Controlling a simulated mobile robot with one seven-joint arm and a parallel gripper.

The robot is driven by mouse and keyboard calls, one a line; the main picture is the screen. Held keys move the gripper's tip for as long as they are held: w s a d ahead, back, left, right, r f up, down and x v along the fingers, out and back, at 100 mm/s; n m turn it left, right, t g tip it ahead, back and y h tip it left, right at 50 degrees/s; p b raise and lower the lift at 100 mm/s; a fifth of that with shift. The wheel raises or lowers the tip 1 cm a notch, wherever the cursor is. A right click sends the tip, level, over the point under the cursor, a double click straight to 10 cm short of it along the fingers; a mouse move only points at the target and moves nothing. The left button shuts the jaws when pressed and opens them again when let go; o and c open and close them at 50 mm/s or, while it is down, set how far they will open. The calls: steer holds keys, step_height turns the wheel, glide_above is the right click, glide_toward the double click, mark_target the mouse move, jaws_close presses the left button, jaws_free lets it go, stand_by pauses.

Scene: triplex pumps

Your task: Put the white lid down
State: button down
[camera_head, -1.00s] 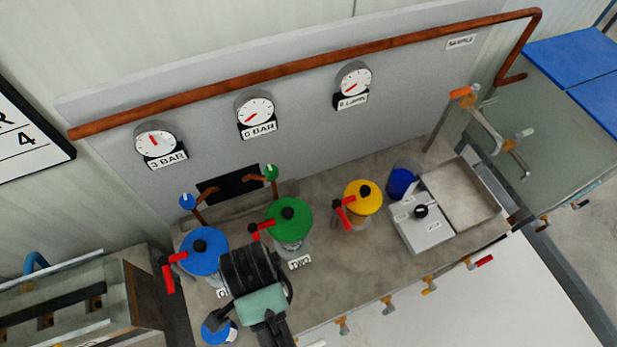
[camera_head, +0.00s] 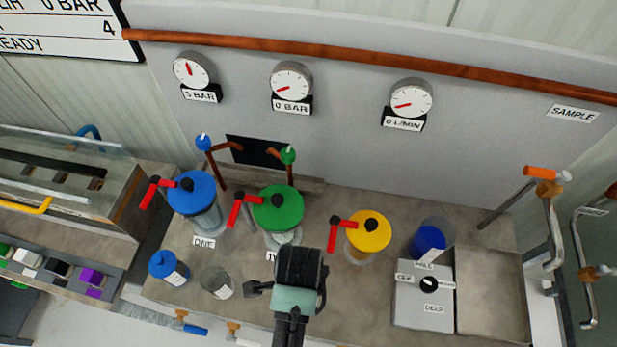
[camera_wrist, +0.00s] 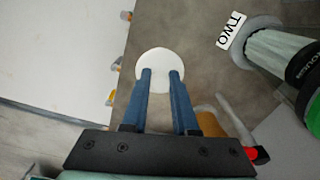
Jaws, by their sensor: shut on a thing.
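The white lid (camera_wrist: 157,62) is a round white disc at the fingertips of my gripper (camera_wrist: 160,76) in the wrist view. My two blue fingers are shut on it. Behind it is the grey-brown bench top (camera_wrist: 190,40); I cannot tell whether the lid touches it. In the head view my dark wrist hangs over the front of the bench, right of a small clear glass jar (camera_head: 217,284) with no lid visible. My wrist hides the lid and fingertips there.
Pumps with blue (camera_head: 190,192), green (camera_head: 277,208) and yellow (camera_head: 368,231) tops and red handles stand behind. A blue-capped jar (camera_head: 168,267) is at left. A blue-filled beaker (camera_head: 431,240) and a knobbed unit (camera_head: 425,300) are at right.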

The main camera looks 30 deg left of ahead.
step_height(320, 180, down, 7)
steer(key=shift+d+f, duration=0.1)
steer(key=shift+f, duration=0.05)
steer(key=shift+f, duration=0.1)
stand_by(0.3)
steer(key=c, duration=0.7)
jaws_free()
step_height(320, 180, up, 12)
steer(key=shift+r, duration=0.15)
